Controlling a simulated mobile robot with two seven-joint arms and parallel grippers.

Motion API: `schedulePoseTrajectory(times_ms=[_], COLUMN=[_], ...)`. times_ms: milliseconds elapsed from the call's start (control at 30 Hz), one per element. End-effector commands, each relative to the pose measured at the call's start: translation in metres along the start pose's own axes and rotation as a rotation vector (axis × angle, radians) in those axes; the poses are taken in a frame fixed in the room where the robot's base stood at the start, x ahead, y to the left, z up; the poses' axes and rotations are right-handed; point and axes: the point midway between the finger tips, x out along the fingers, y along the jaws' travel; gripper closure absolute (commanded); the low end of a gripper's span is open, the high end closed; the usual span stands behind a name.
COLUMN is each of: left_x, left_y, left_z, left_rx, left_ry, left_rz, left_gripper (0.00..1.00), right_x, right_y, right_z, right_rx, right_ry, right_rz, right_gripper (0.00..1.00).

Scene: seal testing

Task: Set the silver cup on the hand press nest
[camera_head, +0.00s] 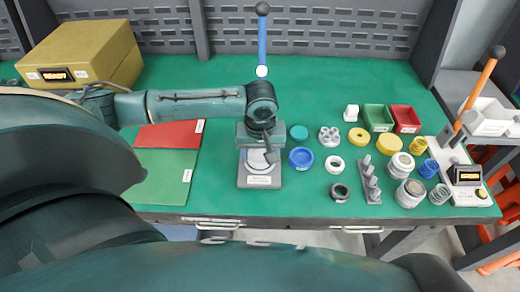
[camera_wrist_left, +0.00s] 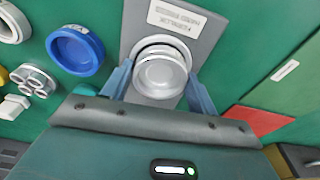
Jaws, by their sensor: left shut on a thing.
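The silver cup (camera_wrist_left: 160,75) is round and shiny, between the two blue-grey fingertips of my left gripper (camera_wrist_left: 160,88) in the left wrist view. My left gripper (camera_head: 268,152) is shut on it and points down at the hand press in the head view. The press has a grey labelled base plate (camera_head: 259,181) and a blue lever (camera_head: 262,45) with a dark knob. A pale ring of the nest (camera_wrist_left: 162,42) shows just past the cup's edge. The cup is over the nest; I cannot tell whether it touches it. My right gripper is not in view.
A blue dish (camera_head: 301,157), a teal disc (camera_head: 299,132) and white and black rings lie right of the press. A second press with an orange lever (camera_head: 480,85) stands far right. Red and green mats (camera_head: 165,175) lie left. A yellow box (camera_head: 85,55) is back left.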

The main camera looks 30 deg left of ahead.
Motion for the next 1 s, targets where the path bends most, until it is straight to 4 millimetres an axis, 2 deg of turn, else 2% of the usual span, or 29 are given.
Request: schedulePoseTrajectory(times_ms=[700, 733, 1000], left_x=[0.0051, 0.0055, 0.0057], left_y=[0.0003, 0.0003, -0.0001], left_z=[0.0012, 0.0011, 0.0009], left_rx=[0.000, 0.000, 0.000], left_ry=[-0.002, -0.002, -0.001], left_rz=[0.001, 0.001, 0.000], left_gripper=[0.67, 0.41, 0.19], right_x=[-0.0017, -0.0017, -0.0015], right_y=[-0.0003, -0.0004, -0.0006], right_z=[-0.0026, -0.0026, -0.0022], right_rx=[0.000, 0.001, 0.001], right_ry=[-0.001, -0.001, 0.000], right_rz=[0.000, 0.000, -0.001], right_gripper=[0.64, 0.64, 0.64])
